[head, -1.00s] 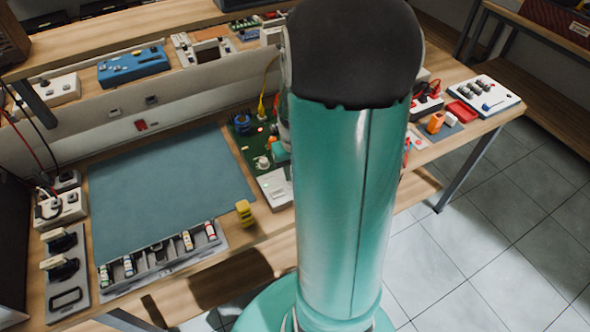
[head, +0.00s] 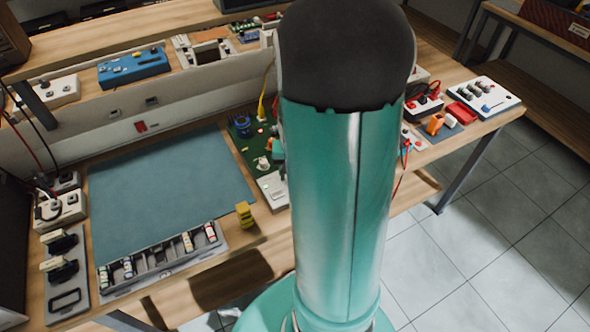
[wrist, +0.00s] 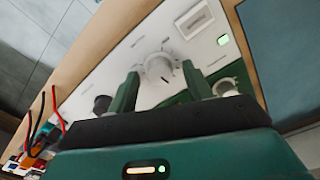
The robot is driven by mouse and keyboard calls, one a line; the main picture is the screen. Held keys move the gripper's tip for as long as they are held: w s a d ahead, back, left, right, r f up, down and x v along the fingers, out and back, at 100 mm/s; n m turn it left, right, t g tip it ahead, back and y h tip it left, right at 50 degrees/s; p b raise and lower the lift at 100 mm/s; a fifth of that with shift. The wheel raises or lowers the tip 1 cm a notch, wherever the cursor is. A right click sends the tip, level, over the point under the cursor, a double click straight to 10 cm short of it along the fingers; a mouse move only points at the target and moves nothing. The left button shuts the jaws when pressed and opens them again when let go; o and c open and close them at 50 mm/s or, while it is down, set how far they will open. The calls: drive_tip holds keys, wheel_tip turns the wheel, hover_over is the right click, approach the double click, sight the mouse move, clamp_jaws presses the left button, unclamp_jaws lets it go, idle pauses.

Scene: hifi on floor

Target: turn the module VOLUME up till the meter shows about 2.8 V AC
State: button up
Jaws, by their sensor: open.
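The green circuit board module (head: 240,137) with white panels lies on the bench to the right of the blue mat. In the wrist view, a white knob (wrist: 158,68) with marks around it stands on a white panel (wrist: 120,70); I cannot read any label. My gripper (wrist: 160,82) is open, with one green finger on each side of this knob; I cannot tell if they touch it. A second pale knob (wrist: 225,88) stands right of the right finger. In the head view my arm hides most of the gripper. I cannot make out a meter reading.
A dark knob (wrist: 102,103) stands close left of the left finger. Red and black leads (wrist: 50,120) rise at the lower left. A yellow block (head: 244,214) stands at the bench's front edge. The blue mat (head: 165,190) is clear.

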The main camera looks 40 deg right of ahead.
wheel_tip(320, 180, up, 14)
idle(0.5)
idle(0.4)
drive_tip(key=s+a+r+n+t, duration=0.1)
drive_tip(key=a+r+n+t, duration=0.1)
drive_tip(key=a, duration=0.5)
drive_tip(key=s+a+r+n+t, duration=0.1)
drive_tip(key=s+a+r+n, duration=0.1)
drive_tip(key=a, duration=0.6)
drive_tip(key=s+a+r+n+t, duration=0.2)
drive_tip(key=a+r+n, duration=0.2)
drive_tip(key=a, duration=0.4)
drive_tip(key=shift+t, duration=0.3)
drive_tip(key=c, duration=0.3)
